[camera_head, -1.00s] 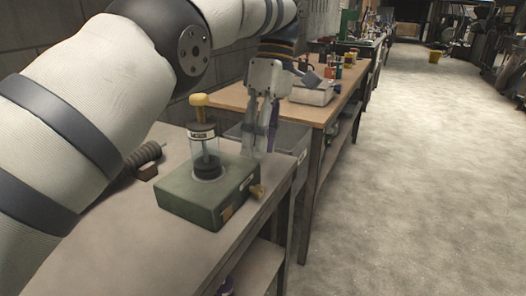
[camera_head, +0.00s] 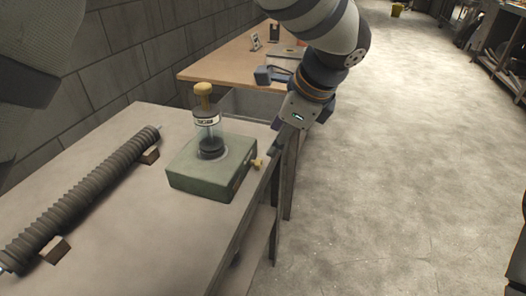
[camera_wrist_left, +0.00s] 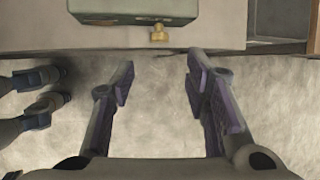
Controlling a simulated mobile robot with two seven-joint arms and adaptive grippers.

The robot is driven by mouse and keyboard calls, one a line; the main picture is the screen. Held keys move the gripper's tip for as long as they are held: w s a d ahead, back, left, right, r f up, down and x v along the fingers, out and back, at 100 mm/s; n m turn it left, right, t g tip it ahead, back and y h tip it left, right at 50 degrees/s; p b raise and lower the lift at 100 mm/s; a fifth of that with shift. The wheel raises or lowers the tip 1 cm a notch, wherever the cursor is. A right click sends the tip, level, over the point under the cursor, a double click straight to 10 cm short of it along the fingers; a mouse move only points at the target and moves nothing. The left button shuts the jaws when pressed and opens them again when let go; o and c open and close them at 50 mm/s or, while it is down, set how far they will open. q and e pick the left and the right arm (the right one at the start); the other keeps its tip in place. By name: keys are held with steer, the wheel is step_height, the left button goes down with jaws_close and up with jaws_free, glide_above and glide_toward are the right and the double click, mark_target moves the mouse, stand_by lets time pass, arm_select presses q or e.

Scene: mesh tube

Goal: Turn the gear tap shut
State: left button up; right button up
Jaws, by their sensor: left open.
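A small brass tap (camera_head: 257,163) sticks out of the right side of a green box (camera_head: 228,172). A clear cylinder with a yellow knob (camera_head: 203,90) stands upright on the box. My left gripper (camera_head: 276,142) is to the right of the box at the bench edge, fingers angled down, open and empty. In the left wrist view the tap (camera_wrist_left: 158,34) lies ahead, in line with the gap between the open fingers (camera_wrist_left: 160,68) and apart from them. The box (camera_wrist_left: 135,10) is partly cut off there. My right gripper is not in view.
A ribbed dark tube (camera_head: 85,195) lies on small blocks on the left of the grey bench (camera_head: 170,245). A wooden table (camera_head: 215,68) with a few items stands behind. The floor (camera_head: 400,180) on the right is clear.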

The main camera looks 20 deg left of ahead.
mark_target(262, 165)
arm_select(q)
steer(key=x, duration=1)
steer(key=shift+f, duration=0.35)
steer(key=shift+b, duration=0.3)
jaws_close()
